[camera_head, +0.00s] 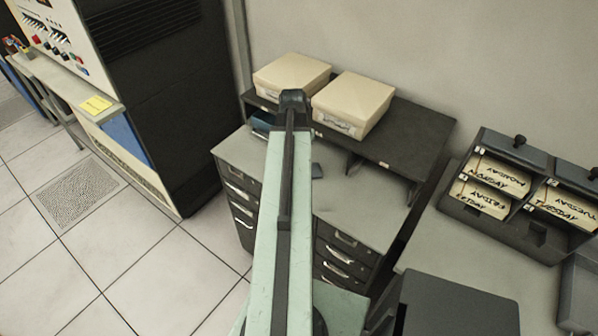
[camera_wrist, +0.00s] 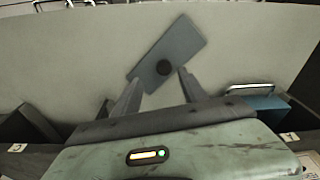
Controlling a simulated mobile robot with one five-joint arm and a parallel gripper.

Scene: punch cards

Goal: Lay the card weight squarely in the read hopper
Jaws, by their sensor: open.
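The card weight (camera_wrist: 182,46), a flat grey rectangular plate with a dark round knob, lies on the desk top in the wrist view, turned at an angle to my gripper. A small part of it (camera_head: 316,170) shows beside my arm in the head view. My gripper (camera_wrist: 160,76) is open and empty, its fingers pointing toward the plate. The knob appears just beyond the fingertips, roughly midway between them. I cannot tell the height gap or any contact. In the head view my arm hides the fingers. I cannot identify the read hopper with certainty.
Two beige boxes (camera_head: 293,73) stand on the dark raised shelf (camera_head: 408,130) behind the desk top (camera_head: 375,205). A blue item (camera_wrist: 264,103) lies under the shelf. At right are a dark card rack (camera_head: 535,240) with labelled decks and a grey cabinet (camera_head: 455,305).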

